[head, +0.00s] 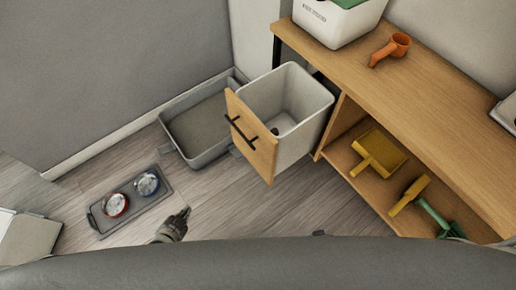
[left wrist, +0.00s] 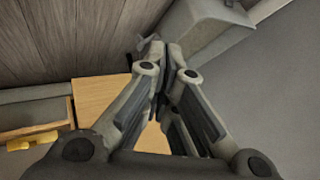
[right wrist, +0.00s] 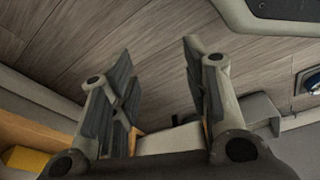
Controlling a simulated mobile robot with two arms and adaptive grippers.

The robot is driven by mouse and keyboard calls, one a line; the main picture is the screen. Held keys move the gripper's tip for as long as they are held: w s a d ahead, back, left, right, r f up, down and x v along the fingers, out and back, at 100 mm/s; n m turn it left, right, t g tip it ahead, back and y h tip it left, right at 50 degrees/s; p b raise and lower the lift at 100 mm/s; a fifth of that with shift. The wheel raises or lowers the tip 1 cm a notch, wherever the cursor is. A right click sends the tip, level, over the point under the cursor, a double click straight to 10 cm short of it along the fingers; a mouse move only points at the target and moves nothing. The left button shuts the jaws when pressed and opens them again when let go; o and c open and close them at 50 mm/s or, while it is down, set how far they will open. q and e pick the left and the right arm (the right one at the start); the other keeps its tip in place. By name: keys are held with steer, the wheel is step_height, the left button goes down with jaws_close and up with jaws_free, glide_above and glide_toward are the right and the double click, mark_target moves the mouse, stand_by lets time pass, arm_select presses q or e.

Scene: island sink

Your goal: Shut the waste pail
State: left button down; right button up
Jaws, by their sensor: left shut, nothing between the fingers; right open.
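The waste pail (head: 300,100) is a pale grey bin behind a wooden front panel (head: 250,140) with a black bar handle (head: 240,131). It stands pulled out beside the wooden bench, with its top open and a small dark item inside. My left gripper (head: 185,212) is shut and empty above the floor, below and left of the panel, apart from it. In the left wrist view its fingertips (left wrist: 160,58) meet, with wooden surfaces behind. My right gripper (right wrist: 156,58) is open and empty in the right wrist view, with floor between its fingers; I cannot make it out clearly in the head view.
A grey litter tray (head: 205,158) lies left of the pail. A dark tray (head: 130,222) with a red and a blue bowl is on the floor. The bench (head: 420,110) holds an orange scoop (head: 390,50); yellow and green tools (head: 380,150) lie on its shelf.

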mark_target(265, 137)
arm_select(q)
steer(key=w+d+r+m+t+h+b, duration=0.2)
steer(key=w+d+r+m+b, duration=0.15)
steer(key=w+r, duration=0.2)
steer(key=w+d+r+m+t+h+b, duration=0.2)
steer(key=w+r+m+h+b, duration=0.15)
steer(key=w, duration=0.25)
steer(key=s+d+r+m+g+h+b, duration=0.25)
steer(key=d+r+m+h+b, duration=0.55)
steer(key=d+r+m, duration=0.4)
steer(key=shift+m, duration=0.7)
steer(key=x, duration=1.2)
steer(key=shift+w+a+r, duration=0.1)
steer(key=shift+w+r, duration=0.05)
steer(key=shift+w, duration=0.25)
steer(key=shift+w+d+b, duration=0.25)
steer(key=shift+d+b, duration=0.05)
steer(key=shift+d, duration=0.05)
arm_select(e)
steer(key=w+a+r+t, duration=0.1)
steer(key=w+r+t, duration=0.1)
steer(key=w+r, duration=0.4)
steer(key=w+a+r+t+y, duration=0.1)
steer(key=w+r+t, duration=0.2)
steer(key=r, duration=1.1)
steer(key=shift+w+a+r+t, duration=0.2)
steer(key=shift+w+a+t, duration=0.15)
steer(key=shift+w, duration=1.45)
